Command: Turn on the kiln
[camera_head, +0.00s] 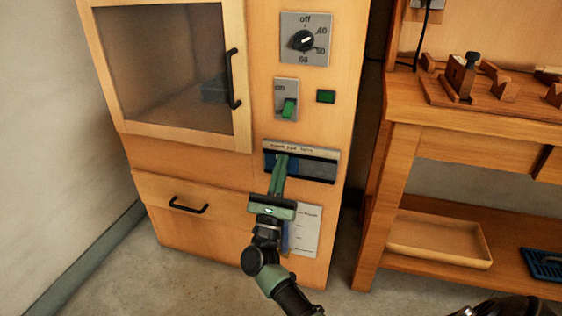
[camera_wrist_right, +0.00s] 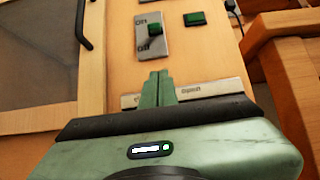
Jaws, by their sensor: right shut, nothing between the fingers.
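The kiln (camera_head: 200,155) is a tall wooden cabinet with a glazed door at the left and controls at the right. Its switch plate (camera_head: 279,86) carries a green lever (camera_head: 289,108), low on the plate in the head view. In the right wrist view the plate (camera_wrist_right: 146,48) reads On above and Off below, beside the green lever (camera_wrist_right: 155,30). A small dark-green square (camera_head: 326,97) sits right of it. Above is a black dial (camera_head: 303,40). My right gripper (camera_head: 282,158) is shut and empty, in front of the labelled panel below the switch, apart from the lever. My left gripper is out of view.
The kiln door has a black handle (camera_head: 233,79); a drawer (camera_head: 165,190) is below. A wooden workbench (camera_head: 450,142) with tools stands close at the right, with a shallow tray (camera_head: 440,257) on its lower shelf. Open floor lies in front.

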